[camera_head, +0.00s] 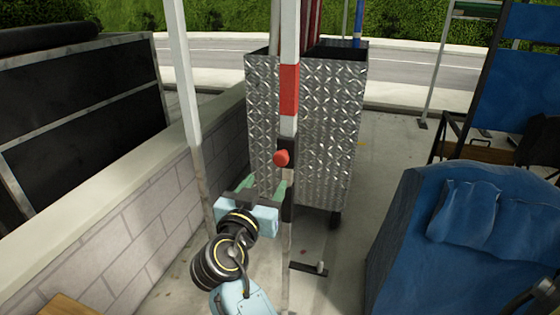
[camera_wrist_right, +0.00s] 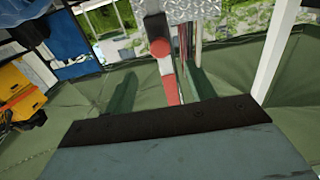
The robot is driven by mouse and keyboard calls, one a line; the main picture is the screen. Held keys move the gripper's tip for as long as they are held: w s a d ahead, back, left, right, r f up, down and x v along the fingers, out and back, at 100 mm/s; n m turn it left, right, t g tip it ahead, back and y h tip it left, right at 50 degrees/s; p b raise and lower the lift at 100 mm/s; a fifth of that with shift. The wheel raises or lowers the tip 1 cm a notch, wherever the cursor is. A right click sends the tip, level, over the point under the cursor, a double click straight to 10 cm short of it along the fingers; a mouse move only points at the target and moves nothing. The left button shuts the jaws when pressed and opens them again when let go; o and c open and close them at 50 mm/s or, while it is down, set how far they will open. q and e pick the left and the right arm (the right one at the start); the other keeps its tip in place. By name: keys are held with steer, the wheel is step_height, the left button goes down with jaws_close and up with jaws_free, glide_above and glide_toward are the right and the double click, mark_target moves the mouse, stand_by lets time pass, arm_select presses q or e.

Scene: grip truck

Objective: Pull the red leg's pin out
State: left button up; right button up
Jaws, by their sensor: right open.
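The red leg is a white upright post with a red band (camera_head: 289,90), standing in front of a metal diamond-plate cart. Its pin shows as a round red knob (camera_head: 281,157) on a black bracket on the post. My right gripper (camera_head: 266,186) is open and empty, a little below and left of the knob in the head view. In the right wrist view the knob (camera_wrist_right: 160,46) lies ahead, above and between the two green fingers (camera_wrist_right: 161,90), not touched by either. The pin's shaft is hidden. My left gripper is not in view.
The diamond-plate cart (camera_head: 325,130) stands behind the post. A plain white post (camera_head: 185,90) and a low block wall (camera_head: 130,215) are at the left. A blue covered object (camera_head: 450,240) fills the lower right. Some floor is clear between the cart and the blue cover.

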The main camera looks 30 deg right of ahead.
mark_target(280, 161)
steer(key=x, duration=1.1)
steer(key=shift+w+d+p, duration=0.25)
steer(key=shift+d+p, duration=0.05)
steer(key=shift+p, duration=0.05)
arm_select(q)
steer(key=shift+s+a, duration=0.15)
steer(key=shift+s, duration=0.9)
